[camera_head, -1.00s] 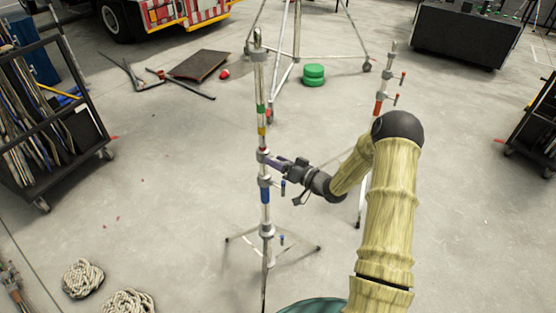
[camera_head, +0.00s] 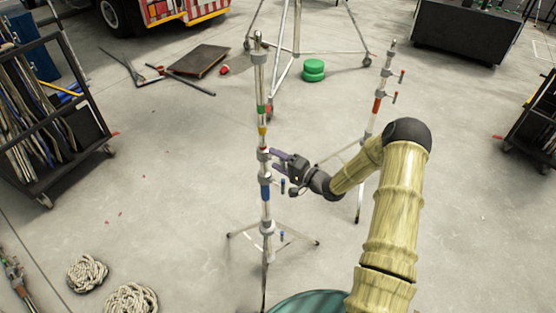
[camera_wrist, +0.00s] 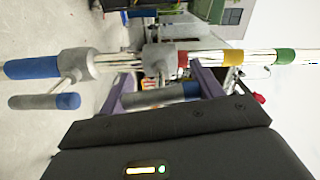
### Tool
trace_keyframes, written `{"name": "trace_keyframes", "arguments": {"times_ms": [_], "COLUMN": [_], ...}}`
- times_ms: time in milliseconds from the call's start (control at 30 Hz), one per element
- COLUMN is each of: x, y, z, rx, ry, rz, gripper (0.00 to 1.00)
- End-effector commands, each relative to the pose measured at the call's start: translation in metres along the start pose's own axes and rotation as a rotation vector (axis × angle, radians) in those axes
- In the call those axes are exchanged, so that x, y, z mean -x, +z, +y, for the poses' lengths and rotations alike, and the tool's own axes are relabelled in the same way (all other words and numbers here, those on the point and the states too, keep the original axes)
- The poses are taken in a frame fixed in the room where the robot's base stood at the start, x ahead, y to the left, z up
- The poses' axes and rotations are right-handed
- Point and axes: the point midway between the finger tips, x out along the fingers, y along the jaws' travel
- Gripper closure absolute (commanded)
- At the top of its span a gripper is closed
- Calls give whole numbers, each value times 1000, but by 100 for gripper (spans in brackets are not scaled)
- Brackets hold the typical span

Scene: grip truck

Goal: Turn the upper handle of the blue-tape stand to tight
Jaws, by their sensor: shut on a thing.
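The blue-tape stand (camera_head: 265,191) is an upright silver pole with a blue band and red, yellow and green marks above it. In the wrist view it lies sideways across the picture (camera_wrist: 115,58). Its upper collar (camera_wrist: 158,60) is between my two purple fingers, and the upper handle (camera_wrist: 160,97), grey with a blue end, spans the gap between them. My gripper (camera_head: 279,160) is shut on this handle, beside the pole. The handle is mostly hidden in the head view. The lower handle (camera_wrist: 45,101), grey with a blue tip, hangs free at the lower collar (camera_head: 283,186).
A second stand with red tape (camera_head: 376,105) is behind my arm to the right. Coiled ropes (camera_head: 131,299) lie at the lower left. A panel cart (camera_head: 45,120) is at the left. Floor around the stand's legs is mostly clear.

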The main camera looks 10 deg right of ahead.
Motion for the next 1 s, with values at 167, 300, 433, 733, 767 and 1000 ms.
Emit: {"name": "trace_keyframes", "arguments": {"times_ms": [167, 300, 433, 733, 767, 1000], "x": [0, 0, 1, 0, 0, 2], "y": [-1, -1, -1, 0, 0, 0], "z": [0, 0, 0, 0, 0, 0], "rx": [-33, -39, -38, -37, -37, -37], "ry": [0, 0, 0, 0, 0, 0], "rz": [1, 1, 1, 0, 0, 0], "gripper": [57, 57, 57, 13, 13, 13]}}
